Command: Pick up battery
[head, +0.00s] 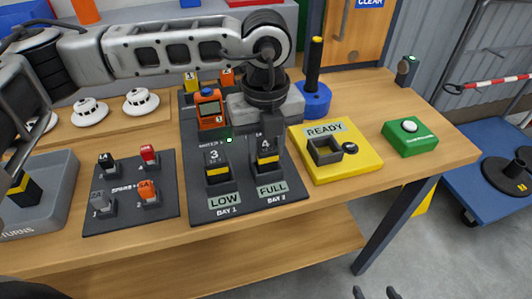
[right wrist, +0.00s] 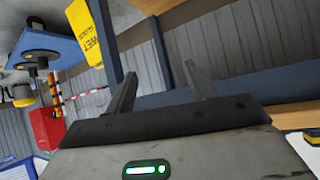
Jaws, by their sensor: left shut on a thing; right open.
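The battery marked 4 (head: 267,158), black with a yellow band, is upright at the bay labelled FULL on the dark board (head: 240,208). My left gripper (head: 268,140) reaches down from above and is shut on its top. The gripper partly hides the battery's upper end. The battery marked 3 (head: 217,167) stands to its left at the bay labelled LOW. My right gripper is open and empty, its fingertips just showing at the bottom edge (head: 375,293); it also shows in the right wrist view (right wrist: 158,78), away from the batteries.
A yellow READY block (head: 345,169) with a square socket and a green block (head: 410,138) lie to the right. An orange device (head: 210,110) stands behind the batteries. The table's front edge is close.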

